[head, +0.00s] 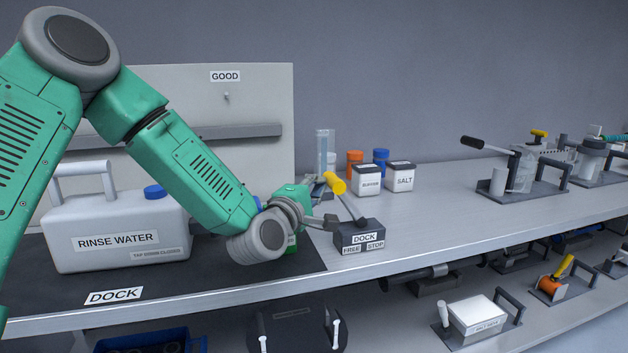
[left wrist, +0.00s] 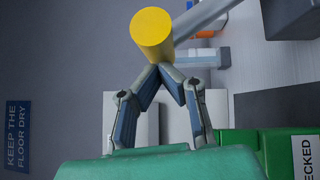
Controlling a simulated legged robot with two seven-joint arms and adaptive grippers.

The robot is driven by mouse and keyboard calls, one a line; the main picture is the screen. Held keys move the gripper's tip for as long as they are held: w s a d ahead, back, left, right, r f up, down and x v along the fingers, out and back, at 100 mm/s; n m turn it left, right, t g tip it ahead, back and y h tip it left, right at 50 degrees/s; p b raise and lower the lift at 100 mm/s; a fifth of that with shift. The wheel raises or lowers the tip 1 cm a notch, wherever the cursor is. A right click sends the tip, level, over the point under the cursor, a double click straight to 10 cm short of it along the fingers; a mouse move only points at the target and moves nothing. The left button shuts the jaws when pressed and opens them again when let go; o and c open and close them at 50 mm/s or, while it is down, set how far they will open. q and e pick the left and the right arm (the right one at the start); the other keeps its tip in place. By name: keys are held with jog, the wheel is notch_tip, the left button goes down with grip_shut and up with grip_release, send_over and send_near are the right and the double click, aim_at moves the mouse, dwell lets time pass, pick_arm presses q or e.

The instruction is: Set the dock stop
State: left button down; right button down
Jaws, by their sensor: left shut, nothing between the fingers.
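The dock stop is a dark box (head: 360,237) labelled DOCK, with FREE on its left and STOP on its right. Its grey lever leans up and to the left, on the FREE side, and ends in a yellow knob (head: 334,183). My left gripper (head: 326,222) is at the left of the lever, partly hidden by its own wrist. In the left wrist view its fingertips (left wrist: 161,70) meet, with nothing between them. The yellow knob (left wrist: 152,36) shows right at the fingertips; I cannot tell whether they touch it. My right gripper is not in view.
A white rinse water jug (head: 118,228) stands on the dark dock mat at the left. Orange- and blue-lidded containers and a SALT box (head: 399,178) stand behind the dock stop. The worktop to its right is clear up to a black-handled device (head: 515,180). A lower shelf holds more fixtures.

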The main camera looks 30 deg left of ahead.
pick_arm(q)
jog(key=w+d+r+m+g+p, duration=0.1)
jog(key=w+d+m+g+p, duration=0.2)
jog(key=p, duration=0.6)
jog(key=w+d+r+m+g+y+p, duration=0.1)
jog(key=w+d+m+g+p, duration=0.2)
jog(key=w+d+p, duration=0.5)
jog(key=shift+w+d+r+g+p, duration=0.3)
jog(key=shift+w+g+p, duration=0.2)
jog(key=shift+w+g, duration=0.1)
jog(key=shift+w+f, duration=0.1)
